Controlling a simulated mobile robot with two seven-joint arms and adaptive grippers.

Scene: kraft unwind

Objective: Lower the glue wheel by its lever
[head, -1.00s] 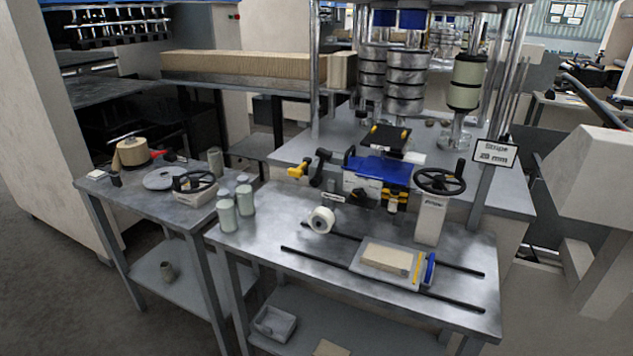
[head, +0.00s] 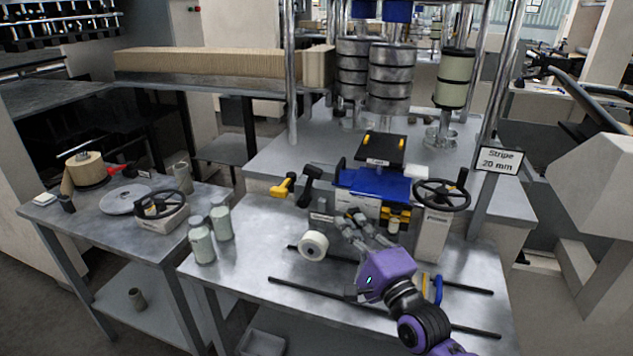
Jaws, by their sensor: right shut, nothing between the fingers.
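My right gripper (head: 358,226), on a purple arm from the lower right, is shut and empty. Its fingertips appear in front of the blue glue unit (head: 372,184); I cannot tell if they touch it. Left of that unit stand a black-handled lever (head: 309,186) and a yellow-handled lever (head: 283,187), both apart from the gripper. A small white wheel (head: 314,245) is at the table, left of the gripper. Which lever belongs to the glue wheel is not clear. My left gripper is not in view.
A black handwheel (head: 442,195) stands on a pale post right of the unit. Dark rails (head: 310,289) cross the metal table (head: 235,262); my arm hides much of the sled there. Two pale green jars (head: 202,241) stand at its left edge. A side table (head: 95,230) is further left.

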